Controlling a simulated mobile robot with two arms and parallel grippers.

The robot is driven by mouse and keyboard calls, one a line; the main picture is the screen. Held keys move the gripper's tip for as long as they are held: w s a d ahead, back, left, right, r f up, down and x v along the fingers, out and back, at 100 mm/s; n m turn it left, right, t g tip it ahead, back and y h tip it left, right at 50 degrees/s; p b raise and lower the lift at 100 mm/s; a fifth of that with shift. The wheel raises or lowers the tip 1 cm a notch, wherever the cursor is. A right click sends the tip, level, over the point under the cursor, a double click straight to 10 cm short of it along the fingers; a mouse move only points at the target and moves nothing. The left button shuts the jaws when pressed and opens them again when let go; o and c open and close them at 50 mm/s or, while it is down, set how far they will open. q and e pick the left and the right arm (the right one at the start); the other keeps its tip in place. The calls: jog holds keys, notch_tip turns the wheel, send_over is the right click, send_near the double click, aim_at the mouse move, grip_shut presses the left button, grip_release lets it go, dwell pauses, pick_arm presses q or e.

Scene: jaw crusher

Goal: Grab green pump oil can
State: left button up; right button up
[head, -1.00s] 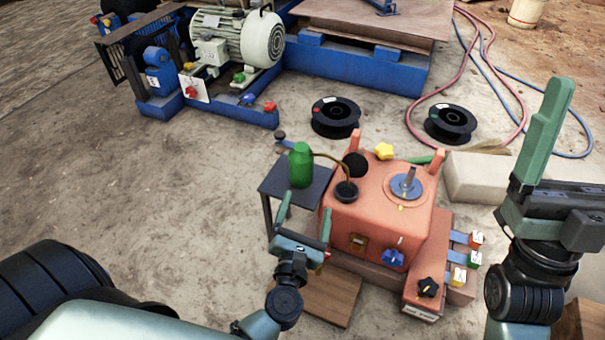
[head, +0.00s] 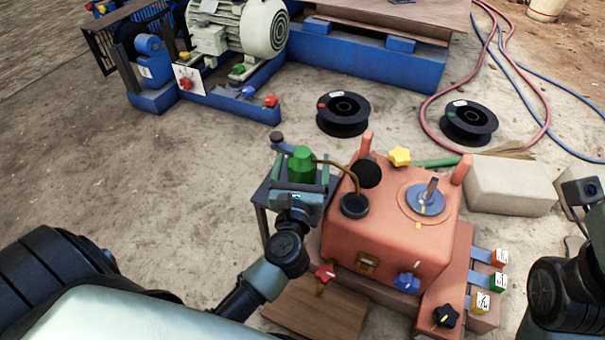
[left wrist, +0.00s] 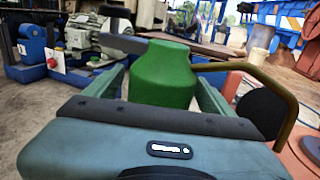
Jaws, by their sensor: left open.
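The green pump oil can (head: 301,163) stands upright on a small dark side table (head: 262,196) at the left of the orange machine box. Its thin brown spout curves right toward the black cup on the box. My left gripper (head: 301,180) is open, with its two fingers on either side of the can. In the left wrist view the can (left wrist: 163,78) sits between the fingers, and its lower part is hidden behind the gripper body. I cannot tell whether the fingers touch it. My right arm shows at the right edge, but its gripper fingers are out of view.
The orange box (head: 385,225) stands close right of the can, with a black cup (head: 354,205), a yellow star knob (head: 399,156) and upright posts. Black spools (head: 343,114) lie behind. A pale block (head: 510,186) lies right. The floor left is clear.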

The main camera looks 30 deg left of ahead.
pick_arm(q)
jog(key=shift+w+a, duration=0.25)
jog(key=shift+w, duration=0.45)
grip_shut()
